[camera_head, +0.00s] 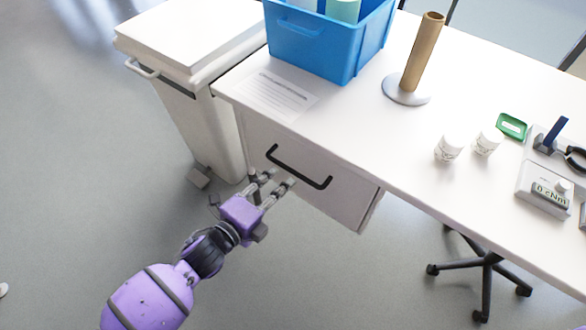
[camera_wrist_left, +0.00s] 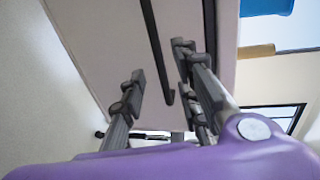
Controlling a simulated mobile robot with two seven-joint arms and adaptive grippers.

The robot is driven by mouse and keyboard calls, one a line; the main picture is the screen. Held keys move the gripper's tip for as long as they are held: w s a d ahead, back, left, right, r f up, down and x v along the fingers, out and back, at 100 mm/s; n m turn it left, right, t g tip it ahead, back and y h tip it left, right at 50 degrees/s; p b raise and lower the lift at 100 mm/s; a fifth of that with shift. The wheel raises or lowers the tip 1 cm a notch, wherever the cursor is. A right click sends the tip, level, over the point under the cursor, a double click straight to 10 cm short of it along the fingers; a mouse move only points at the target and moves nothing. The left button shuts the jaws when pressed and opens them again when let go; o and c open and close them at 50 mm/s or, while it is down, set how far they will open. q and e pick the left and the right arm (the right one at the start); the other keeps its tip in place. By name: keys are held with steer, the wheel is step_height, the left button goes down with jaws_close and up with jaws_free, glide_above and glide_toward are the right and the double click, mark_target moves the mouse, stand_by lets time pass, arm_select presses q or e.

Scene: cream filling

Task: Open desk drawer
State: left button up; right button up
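The desk drawer (camera_head: 308,177) is a white front under the left end of the white desk, and it looks closed. Its black bar handle (camera_head: 299,167) runs along the front. My left gripper (camera_head: 277,180) is open and empty, just in front of the handle and apart from it in the head view. In the left wrist view the handle (camera_wrist_left: 154,42) shows beyond and between the two open fingers (camera_wrist_left: 160,75). The right gripper is not in view.
On the desk top (camera_head: 350,120) stand a blue bin (camera_head: 320,40), a brown tube on a round base (camera_head: 422,55), two white cups, a green tray and a torque device (camera_head: 543,190). A white waste cart (camera_head: 190,90) stands left of the desk. Floor in front is clear.

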mark_target(294, 170)
arm_select(q)
steer(key=x, duration=0.7)
steer(key=shift+w+d+f+b, duration=0.1)
steer(key=shift+w+d+b, duration=0.1)
steer(key=shift+b, duration=0.1)
jaws_close()
